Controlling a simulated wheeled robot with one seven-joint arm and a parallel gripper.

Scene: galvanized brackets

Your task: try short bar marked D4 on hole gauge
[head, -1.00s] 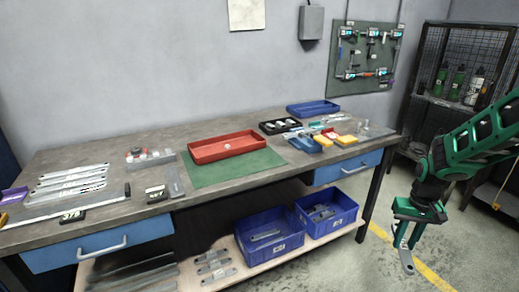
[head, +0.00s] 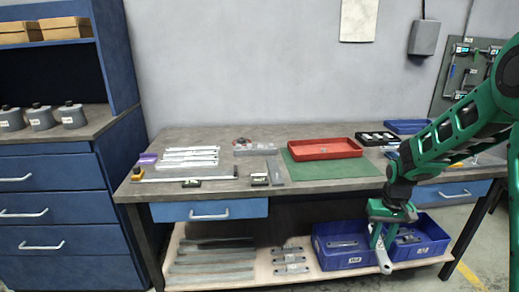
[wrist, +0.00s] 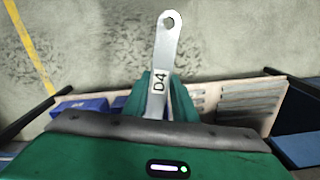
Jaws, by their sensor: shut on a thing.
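My gripper (head: 381,232) hangs in front of the bench at the right in the head view, shut on the short bar (head: 384,262). In the wrist view the bar (wrist: 166,50) is a flat silvery strip. It has a rounded end, one hole near that end and the mark D4. It points away from my gripper (wrist: 160,100), its lower end hidden between the fingers. I cannot tell for sure which bench item is the hole gauge. A small dark block with a pale label (head: 259,180) stands near the front edge, left of the green mat.
The bench (head: 330,205) holds long pale bars (head: 190,157) at left, a red tray (head: 325,156) on a green mat (head: 300,174), and a black divided tray (head: 376,139). Blue bins (head: 343,262) stand on the low shelf behind my gripper. Blue drawers (head: 50,215) stand at left.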

